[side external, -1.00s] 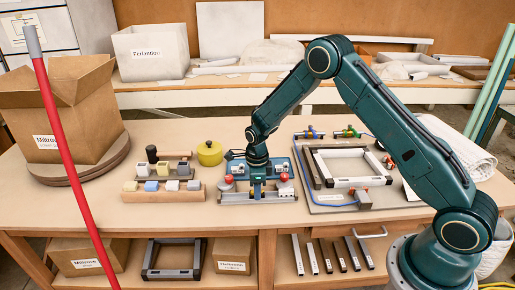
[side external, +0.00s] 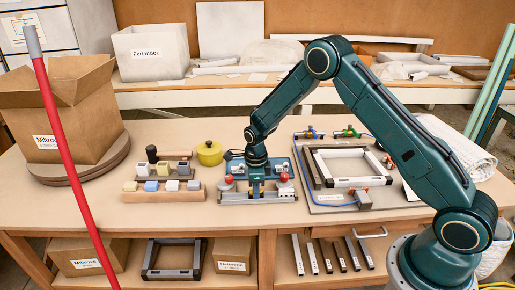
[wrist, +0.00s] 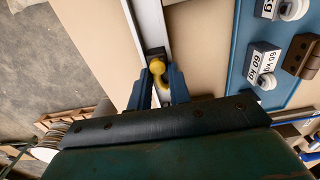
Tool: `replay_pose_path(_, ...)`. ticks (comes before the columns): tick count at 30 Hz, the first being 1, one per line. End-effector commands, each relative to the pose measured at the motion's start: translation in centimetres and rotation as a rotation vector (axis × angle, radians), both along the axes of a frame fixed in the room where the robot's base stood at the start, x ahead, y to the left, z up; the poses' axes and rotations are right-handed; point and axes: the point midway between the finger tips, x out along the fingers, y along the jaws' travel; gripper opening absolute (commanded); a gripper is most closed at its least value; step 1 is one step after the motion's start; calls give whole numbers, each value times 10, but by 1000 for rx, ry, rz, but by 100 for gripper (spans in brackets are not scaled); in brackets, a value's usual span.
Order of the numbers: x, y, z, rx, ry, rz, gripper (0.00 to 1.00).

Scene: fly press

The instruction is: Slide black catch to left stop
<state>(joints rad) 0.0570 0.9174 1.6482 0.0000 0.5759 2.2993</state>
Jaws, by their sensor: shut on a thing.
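In the side view, my gripper (side external: 257,196) reaches down to the front rail (side external: 280,198) of the blue fixture, between two red knobs. In the wrist view, my gripper (wrist: 161,84) has its two blue fingers either side of a small yellow knob (wrist: 157,67). A dark piece, apparently the black catch (wrist: 154,51), shows just beyond the knob on the pale rail (wrist: 147,20). The fingers are shut on the knobbed catch. Its lower part is hidden by the fingers and my wrist, and in the side view my gripper covers it.
Blocks marked 60 kg (wrist: 262,60) and a brown hinge (wrist: 302,55) lie on the blue plate. A row of small blocks (side external: 163,192) stands left of the fixture; a white frame panel (side external: 350,168) lies to its right. The bench front strip is clear.

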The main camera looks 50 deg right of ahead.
Motion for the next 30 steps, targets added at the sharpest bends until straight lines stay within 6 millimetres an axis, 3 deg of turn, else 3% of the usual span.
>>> replay_pose_path(30,14,16,0,0,0,0,4)
